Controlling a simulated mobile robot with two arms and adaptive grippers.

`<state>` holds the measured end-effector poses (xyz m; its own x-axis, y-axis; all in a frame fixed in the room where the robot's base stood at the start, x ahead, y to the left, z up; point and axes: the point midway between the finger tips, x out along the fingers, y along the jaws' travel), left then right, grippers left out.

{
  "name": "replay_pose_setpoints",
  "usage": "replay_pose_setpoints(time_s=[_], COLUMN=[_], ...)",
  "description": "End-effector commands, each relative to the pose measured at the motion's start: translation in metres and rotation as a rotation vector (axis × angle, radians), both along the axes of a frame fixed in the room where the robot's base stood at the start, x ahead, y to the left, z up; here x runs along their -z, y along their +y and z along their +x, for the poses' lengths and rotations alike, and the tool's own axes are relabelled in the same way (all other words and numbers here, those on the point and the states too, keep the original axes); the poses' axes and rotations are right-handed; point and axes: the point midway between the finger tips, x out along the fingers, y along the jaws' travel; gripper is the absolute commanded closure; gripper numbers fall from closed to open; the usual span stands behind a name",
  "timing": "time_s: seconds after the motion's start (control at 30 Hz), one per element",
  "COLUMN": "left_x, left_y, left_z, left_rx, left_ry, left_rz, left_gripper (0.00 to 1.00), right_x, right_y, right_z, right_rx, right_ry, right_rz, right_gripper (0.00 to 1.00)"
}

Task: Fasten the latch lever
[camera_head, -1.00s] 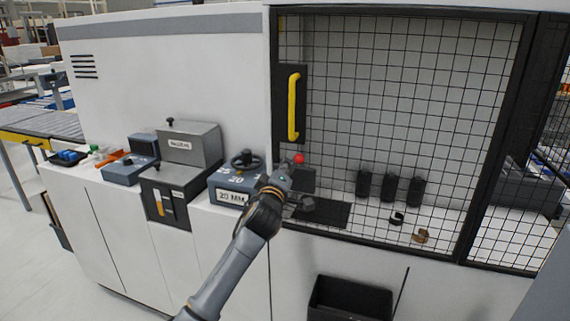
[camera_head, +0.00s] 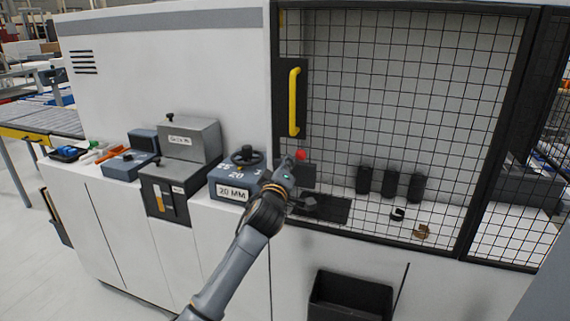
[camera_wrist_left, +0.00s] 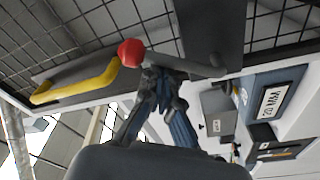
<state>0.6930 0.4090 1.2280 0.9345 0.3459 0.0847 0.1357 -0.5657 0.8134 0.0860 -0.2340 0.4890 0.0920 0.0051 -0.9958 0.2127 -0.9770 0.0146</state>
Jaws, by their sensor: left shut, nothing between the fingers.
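The latch lever shows in the left wrist view as a grey bar (camera_wrist_left: 187,62) with a red ball knob (camera_wrist_left: 131,52) at its left end. In the head view the red knob (camera_head: 300,154) sits just below the yellow door handle, at the left edge of the mesh door. My left gripper (camera_wrist_left: 163,76) is shut and empty, with its fingertips right by the bar near the knob. I cannot tell whether they touch it. In the head view my left gripper (camera_head: 290,170) is just below the knob, its body hiding part of the lever. My right gripper is not in view.
The mesh door (camera_head: 420,100) has a yellow handle (camera_head: 293,102). A box marked 20 MM (camera_head: 233,194) with a handwheel stands left of my gripper. A grey unit (camera_head: 190,140) stands farther left. A black bin (camera_head: 350,297) hangs below.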

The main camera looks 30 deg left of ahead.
Motion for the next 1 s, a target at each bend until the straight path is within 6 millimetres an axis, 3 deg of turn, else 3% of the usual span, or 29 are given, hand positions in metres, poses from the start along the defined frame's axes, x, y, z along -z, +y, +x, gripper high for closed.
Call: replay_pose_setpoints(time_s=[0.37,1.0], left_x=[0.009,0.039], left_y=[-0.012,-0.039], left_z=[0.003,0.009], left_rx=[0.002,0.002], left_ry=[0.042,0.179], left_rz=[0.168,0.735], left_gripper=[1.0,1.0], right_x=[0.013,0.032], right_y=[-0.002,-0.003], right_z=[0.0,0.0], right_rx=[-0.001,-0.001], right_ry=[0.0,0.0], right_rz=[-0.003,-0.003], right_gripper=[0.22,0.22])
